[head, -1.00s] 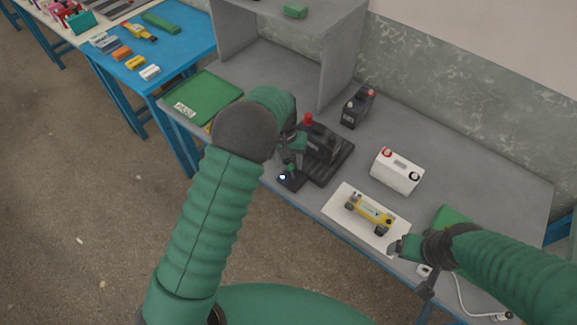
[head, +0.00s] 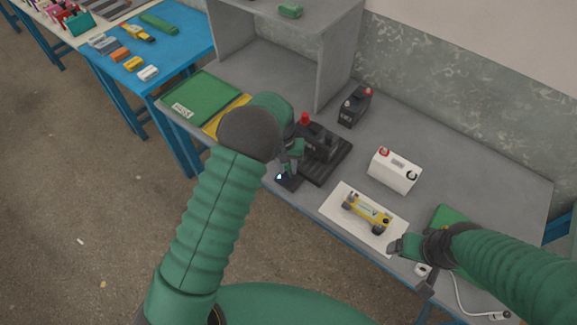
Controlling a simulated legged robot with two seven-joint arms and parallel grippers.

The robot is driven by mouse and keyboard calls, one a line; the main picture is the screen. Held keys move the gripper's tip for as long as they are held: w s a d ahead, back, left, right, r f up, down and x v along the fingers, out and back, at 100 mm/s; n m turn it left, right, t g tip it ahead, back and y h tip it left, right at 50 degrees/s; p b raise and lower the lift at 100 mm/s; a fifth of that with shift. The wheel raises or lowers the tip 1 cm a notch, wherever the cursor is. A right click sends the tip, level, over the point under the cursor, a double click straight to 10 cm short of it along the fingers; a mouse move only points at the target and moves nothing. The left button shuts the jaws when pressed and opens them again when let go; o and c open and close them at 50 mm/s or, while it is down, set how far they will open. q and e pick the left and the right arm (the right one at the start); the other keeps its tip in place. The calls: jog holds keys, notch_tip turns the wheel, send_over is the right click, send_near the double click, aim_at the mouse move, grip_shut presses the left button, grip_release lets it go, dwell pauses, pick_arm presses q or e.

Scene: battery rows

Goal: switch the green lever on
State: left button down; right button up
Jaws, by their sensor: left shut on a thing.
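A small black switch box (head: 289,181) with a bright bluish-white light sits at the front edge of the grey bench, left of centre. The green lever is not clearly visible; my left gripper (head: 290,167) covers the spot just above the box. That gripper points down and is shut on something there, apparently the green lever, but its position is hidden. My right gripper (head: 396,247) hangs over the bench's front edge, by the corner of a white sheet. Its fingers are too small to read as open or shut.
A black battery with a red terminal (head: 319,139) stands on a dark ribbed tray (head: 335,165) beside my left gripper. A second black battery (head: 354,106), a white battery (head: 394,171) and a yellow toy car (head: 366,212) are on the bench. A grey shelf (head: 340,55) stands behind.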

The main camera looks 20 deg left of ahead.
pick_arm(q)
jog(key=shift+w+a+f+h+b, duration=0.2)
jog(key=shift+a+f+h+b, duration=0.1)
jog(key=shift+a+h+b, duration=0.3)
jog(key=shift+w+a+f+g+h+b, duration=0.15)
jog(key=shift+a+g+h+b, duration=0.15)
jog(key=shift+g+h, duration=0.45)
jog(key=shift+d, duration=0.1)
jog(key=c, duration=1.6)
grip_release()
jog(key=o, duration=0.4)
